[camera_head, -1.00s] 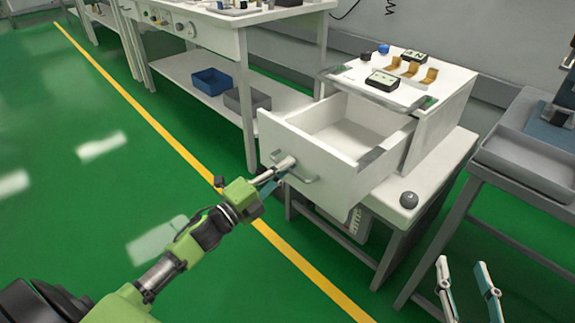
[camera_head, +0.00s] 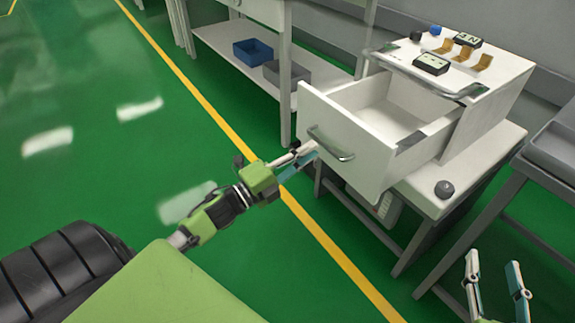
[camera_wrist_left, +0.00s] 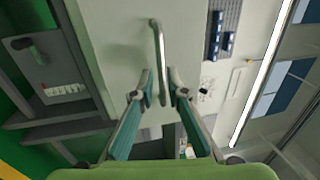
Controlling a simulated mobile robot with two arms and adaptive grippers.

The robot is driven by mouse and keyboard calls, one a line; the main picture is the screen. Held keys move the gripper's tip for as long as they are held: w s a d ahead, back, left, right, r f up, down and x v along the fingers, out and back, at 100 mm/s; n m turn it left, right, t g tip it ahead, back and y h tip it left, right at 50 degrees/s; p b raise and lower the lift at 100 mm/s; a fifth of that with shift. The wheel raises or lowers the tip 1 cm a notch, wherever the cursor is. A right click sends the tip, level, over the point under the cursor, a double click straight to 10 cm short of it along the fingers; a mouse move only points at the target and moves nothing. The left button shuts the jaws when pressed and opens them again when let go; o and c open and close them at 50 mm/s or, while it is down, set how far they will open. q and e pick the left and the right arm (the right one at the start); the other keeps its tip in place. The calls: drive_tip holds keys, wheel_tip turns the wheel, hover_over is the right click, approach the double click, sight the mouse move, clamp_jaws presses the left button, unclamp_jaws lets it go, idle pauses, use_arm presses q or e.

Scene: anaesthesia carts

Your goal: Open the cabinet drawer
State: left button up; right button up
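The white cabinet (camera_head: 487,107) stands on a small table with its drawer (camera_head: 340,140) pulled well out; the inside looks empty. The drawer's metal handle (camera_head: 330,147) is on its front face. My left gripper (camera_head: 310,152) is by the handle, at the drawer front. In the left wrist view its fingers (camera_wrist_left: 160,80) are parted, one each side of the handle (camera_wrist_left: 158,55), with gaps visible. Whether the tips still reach around the handle in depth is unclear. My right gripper (camera_head: 494,268) is open and empty at the lower right, away from the cabinet.
A long workbench (camera_head: 287,60) with a blue bin (camera_head: 252,52) and a grey bin on its lower shelf stands behind the drawer. A grey table (camera_head: 545,165) stands at the right. The green floor at left is clear.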

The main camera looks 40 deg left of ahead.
use_arm(q)
drive_tip(key=v, duration=0.7)
drive_tip(key=shift+s, duration=0.15)
